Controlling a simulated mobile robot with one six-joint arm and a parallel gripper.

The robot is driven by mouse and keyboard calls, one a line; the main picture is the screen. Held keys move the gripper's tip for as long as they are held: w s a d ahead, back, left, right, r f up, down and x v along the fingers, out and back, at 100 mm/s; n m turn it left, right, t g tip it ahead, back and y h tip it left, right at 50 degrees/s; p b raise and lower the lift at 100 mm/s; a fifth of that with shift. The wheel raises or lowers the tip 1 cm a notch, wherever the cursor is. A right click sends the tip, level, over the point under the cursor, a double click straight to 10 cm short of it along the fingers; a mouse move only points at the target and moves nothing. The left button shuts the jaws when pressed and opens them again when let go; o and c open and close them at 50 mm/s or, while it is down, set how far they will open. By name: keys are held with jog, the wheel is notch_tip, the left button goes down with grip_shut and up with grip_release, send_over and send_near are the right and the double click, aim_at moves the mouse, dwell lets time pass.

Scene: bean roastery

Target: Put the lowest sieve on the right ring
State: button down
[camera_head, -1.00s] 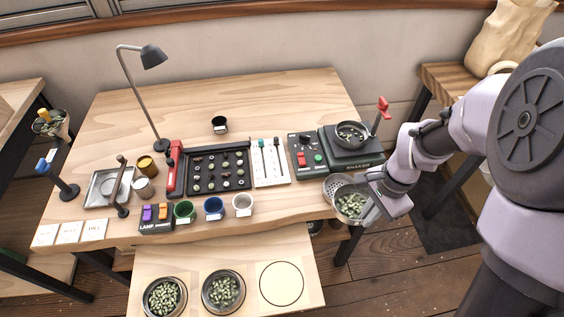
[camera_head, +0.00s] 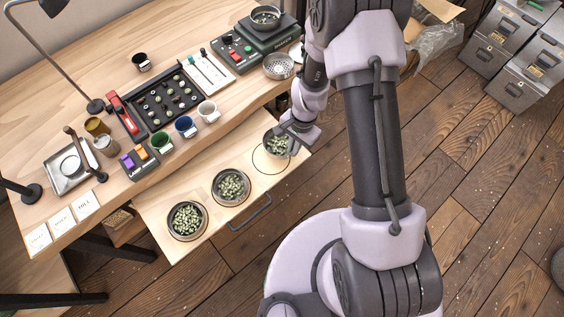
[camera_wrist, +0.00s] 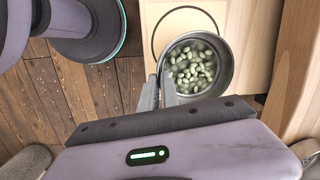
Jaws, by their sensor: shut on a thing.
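My gripper (camera_head: 290,137) is shut on the rim of a round metal sieve (camera_wrist: 228,82) holding pale green beans. The sieve also shows in the head view (camera_head: 266,143), partly hidden by my gripper. It is over the far part of the right ring (camera_head: 257,170) on the pulled-out board, off its centre. In the wrist view the ring's dark line (camera_wrist: 153,40) shows beside and beyond the sieve. I cannot tell whether the sieve touches the board.
Bean-filled sieves stand at the board's left (camera_head: 187,221) and middle (camera_head: 231,186). An empty perforated pan (camera_head: 278,66) sits by the shaker (camera_head: 268,36), which carries another sieve (camera_head: 265,17). The table edge runs behind the board; a handle (camera_head: 250,213) is at its front.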

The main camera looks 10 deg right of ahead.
aim_at(285, 157)
jog(key=a, duration=0.1)
jog(key=s+a, duration=0.1)
jog(key=a, duration=0.1)
jog(key=shift+s+f+b, duration=0.25)
jog(key=shift+s+b, duration=0.05)
jog(key=shift+s, duration=0.05)
jog(key=shift+s+f+b, duration=0.1)
jog(key=shift+f+b, duration=1.3)
jog(key=shift+f, duration=0.5)
jog(key=c, duration=1.6)
grip_release()
jog(key=shift+r, duration=0.1)
